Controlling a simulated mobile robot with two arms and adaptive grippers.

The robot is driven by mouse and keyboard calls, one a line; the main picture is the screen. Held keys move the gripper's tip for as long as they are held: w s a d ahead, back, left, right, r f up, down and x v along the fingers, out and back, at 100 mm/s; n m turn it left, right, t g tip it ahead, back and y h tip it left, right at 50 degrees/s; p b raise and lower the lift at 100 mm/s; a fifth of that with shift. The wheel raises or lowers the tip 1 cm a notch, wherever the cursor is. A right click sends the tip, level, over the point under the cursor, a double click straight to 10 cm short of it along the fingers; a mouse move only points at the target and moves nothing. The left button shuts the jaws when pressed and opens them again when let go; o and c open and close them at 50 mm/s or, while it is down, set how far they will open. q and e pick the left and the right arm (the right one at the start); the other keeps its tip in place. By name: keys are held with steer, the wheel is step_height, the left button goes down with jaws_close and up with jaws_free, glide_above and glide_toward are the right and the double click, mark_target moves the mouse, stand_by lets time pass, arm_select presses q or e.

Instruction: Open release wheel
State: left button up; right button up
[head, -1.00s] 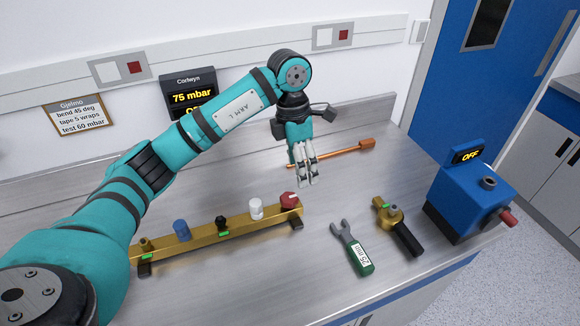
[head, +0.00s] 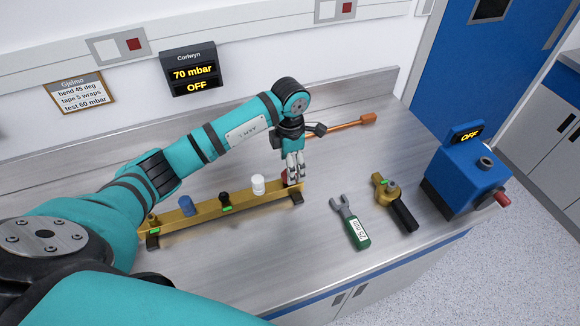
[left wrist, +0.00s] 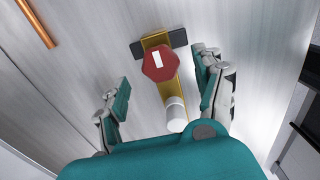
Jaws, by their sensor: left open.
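The release wheel, a red hexagonal knob with a white mark, sits at the right end of a brass manifold bar (head: 240,203). In the left wrist view the wheel (left wrist: 160,64) lies between the two spread fingers. In the head view the wheel (head: 286,177) is mostly hidden behind my left gripper (head: 293,178), which points down over it. My left gripper is open, and in the left wrist view (left wrist: 164,72) I see a gap between each finger and the wheel. My right gripper is out of view.
A white knob (head: 258,185), black knob (head: 225,200) and blue cap (head: 187,205) stand along the bar. A green-handled wrench (head: 352,222), brass-and-black tool (head: 396,204), blue box (head: 465,180) and copper rod (head: 345,124) are on the bench. The wall display (head: 193,73) reads 70 mbar, OFF.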

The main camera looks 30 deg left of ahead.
arm_select(q)
step_height(320, 180, down, 2)
steer(key=shift+f, duration=0.15)
steer(key=shift+f+p, duration=0.3)
steer(key=shift+f, duration=0.3)
steer(key=c, duration=1.2)
steer(key=shift+o, duration=0.2)
steer(key=shift+n, duration=0.3)
